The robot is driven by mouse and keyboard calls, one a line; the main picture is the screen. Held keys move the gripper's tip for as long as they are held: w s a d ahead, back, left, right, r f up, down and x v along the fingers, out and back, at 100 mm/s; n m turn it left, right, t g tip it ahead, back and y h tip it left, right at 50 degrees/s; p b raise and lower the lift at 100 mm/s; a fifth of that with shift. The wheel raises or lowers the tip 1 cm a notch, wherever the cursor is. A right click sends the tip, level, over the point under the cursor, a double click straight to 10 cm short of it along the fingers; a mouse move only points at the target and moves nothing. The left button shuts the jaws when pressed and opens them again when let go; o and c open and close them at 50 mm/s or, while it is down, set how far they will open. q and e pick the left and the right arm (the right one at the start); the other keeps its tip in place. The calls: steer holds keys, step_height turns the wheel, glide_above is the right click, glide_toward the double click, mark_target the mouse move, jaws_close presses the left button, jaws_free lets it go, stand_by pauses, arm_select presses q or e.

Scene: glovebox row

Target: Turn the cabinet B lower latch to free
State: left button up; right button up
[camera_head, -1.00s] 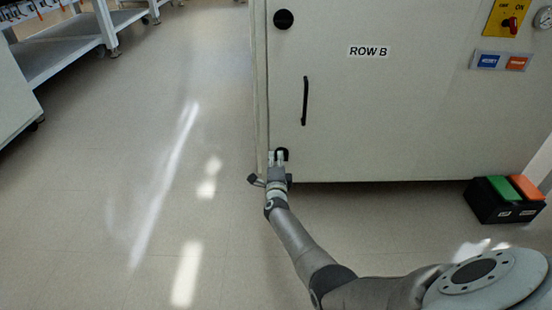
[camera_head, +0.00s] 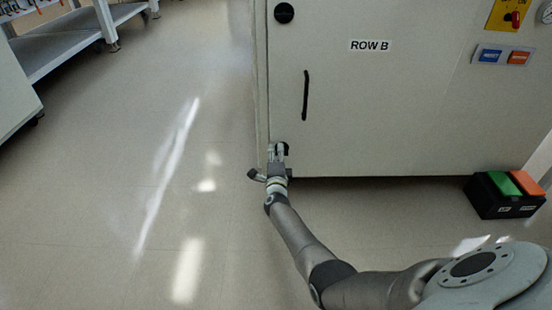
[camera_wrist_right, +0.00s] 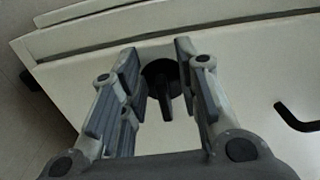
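The cabinet (camera_head: 420,110) is a cream cabinet labelled ROW B. Its lower latch (camera_head: 284,149) is a round black knob near the lower left corner of the door, mostly hidden behind my right gripper (camera_head: 277,151). In the right wrist view the latch (camera_wrist_right: 162,85) shows as a black disc with a bar-shaped grip. My right gripper (camera_wrist_right: 158,80) is open, with one finger on either side of the latch. The bar lies between the fingers with gaps on both sides. My left gripper is not in view.
A matching upper latch (camera_head: 284,13) and a black vertical handle (camera_head: 306,95) are on the same door. A black box with green and orange pedals (camera_head: 505,195) stands on the floor at the right. The floor (camera_head: 120,200) at left is clear.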

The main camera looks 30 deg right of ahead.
steer(key=v, duration=0.7)
steer(key=shift+a, duration=0.15)
steer(key=shift+s, duration=0.1)
stand_by(0.4)
